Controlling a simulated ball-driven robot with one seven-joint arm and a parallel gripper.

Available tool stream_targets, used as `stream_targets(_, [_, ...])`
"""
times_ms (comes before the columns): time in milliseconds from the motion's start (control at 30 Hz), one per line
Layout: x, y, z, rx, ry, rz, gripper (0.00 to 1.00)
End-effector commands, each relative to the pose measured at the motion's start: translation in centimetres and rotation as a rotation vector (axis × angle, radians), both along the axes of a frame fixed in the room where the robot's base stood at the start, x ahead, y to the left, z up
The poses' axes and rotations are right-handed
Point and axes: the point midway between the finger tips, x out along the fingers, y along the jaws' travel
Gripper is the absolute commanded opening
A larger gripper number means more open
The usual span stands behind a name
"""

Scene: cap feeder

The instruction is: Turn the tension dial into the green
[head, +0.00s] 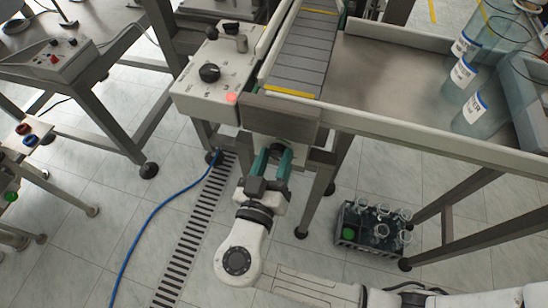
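My gripper (272,160) reaches up from below to the front end of the conveyor. Its two teal fingers are spread apart. Between and just beyond their tips is a dark round part (279,147) on a pale plate under the conveyor end, which looks like the tension dial. The fingers partly cover it, and I cannot tell whether they touch it. No pointer or green zone can be made out on it. A control box (190,88) to the upper left carries a black knob (209,72) and a lit red lamp (232,98).
The grey conveyor belt (299,55) runs above my gripper, next to a steel table with labelled clear cylinders (462,74). A dark crate of glassware (345,241) stands on the floor to the right. A blue hose (152,212) and a floor drain (194,232) lie to the left.

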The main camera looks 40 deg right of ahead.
Motion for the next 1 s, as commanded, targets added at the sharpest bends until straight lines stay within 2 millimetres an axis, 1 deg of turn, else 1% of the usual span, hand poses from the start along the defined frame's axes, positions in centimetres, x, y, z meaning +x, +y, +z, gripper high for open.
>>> stream_targets(33, [-0.01, 0.01, 0.00, 0.000, 0.000, 0.000, 0.40])
stream_targets(67, [0.00, 0.01, 0.01, 0.000, 0.000, 0.000, 0.37])
stream_targets(333, [-0.01, 0.02, 0.01, 0.000, 0.000, 0.000, 0.12])
stream_targets(667, [0.01, 0.02, 0.08, -0.027, 0.037, 0.000, 0.11])
stream_targets(867, [0.03, 0.02, 0.18, -0.095, 0.130, -0.002, 0.11])
stream_targets(1000, [0.06, 0.03, 0.22, -0.165, 0.226, -0.002, 0.11])
